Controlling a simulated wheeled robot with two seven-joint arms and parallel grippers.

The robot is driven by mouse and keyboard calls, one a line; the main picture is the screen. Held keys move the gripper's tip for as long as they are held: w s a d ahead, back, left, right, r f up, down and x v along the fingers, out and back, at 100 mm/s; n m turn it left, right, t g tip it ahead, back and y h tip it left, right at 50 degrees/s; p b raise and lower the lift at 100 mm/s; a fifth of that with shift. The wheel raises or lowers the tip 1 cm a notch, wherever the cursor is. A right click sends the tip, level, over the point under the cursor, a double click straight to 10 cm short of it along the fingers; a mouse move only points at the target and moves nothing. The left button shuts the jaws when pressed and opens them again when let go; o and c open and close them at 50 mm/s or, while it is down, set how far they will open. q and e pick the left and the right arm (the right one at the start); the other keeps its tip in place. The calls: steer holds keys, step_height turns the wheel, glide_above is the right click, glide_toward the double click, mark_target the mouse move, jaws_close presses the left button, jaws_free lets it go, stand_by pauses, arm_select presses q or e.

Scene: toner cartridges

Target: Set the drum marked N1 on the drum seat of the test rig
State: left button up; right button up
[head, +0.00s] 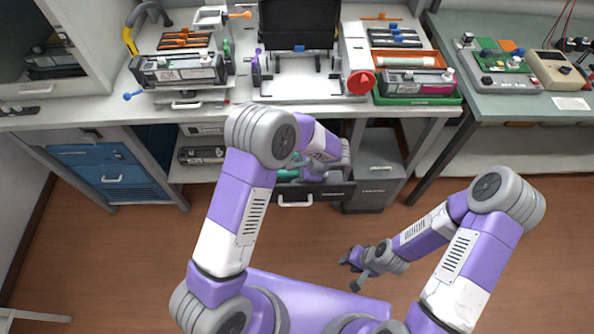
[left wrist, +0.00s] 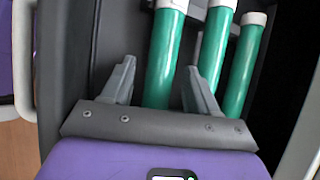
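Several green drums with pale end caps lie side by side in an open drawer; the left wrist view shows a left drum (left wrist: 162,55), a middle drum (left wrist: 213,50) and a right drum (left wrist: 243,70). No N1 mark is readable. My left gripper (left wrist: 160,78) is open in the drawer, its fingers on either side of the left drum, with visible gaps. In the head view, my left arm hides much of the drawer. My right gripper (head: 352,271) is open and empty above the floor. A rig with a black panel (head: 299,25) and metal supports stands on the bench; its drum seat is not clearly distinguishable.
The open drawer (head: 325,194) juts out below the bench. Toner cartridges (head: 180,72) (head: 416,82) stand left and right of the rig. A red knob (head: 361,82) is at the rig's right side. A green side table (head: 485,104) holds instruments. The floor beside my right gripper is clear.

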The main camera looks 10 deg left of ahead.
arm_select(q)
steer(key=shift+r, duration=0.15)
steer(key=shift+r+p, duration=0.3)
steer(key=shift+p, duration=0.15)
steer(key=p+v, duration=0.2)
steer(key=v, duration=1)
steer(key=shift+f, duration=0.15)
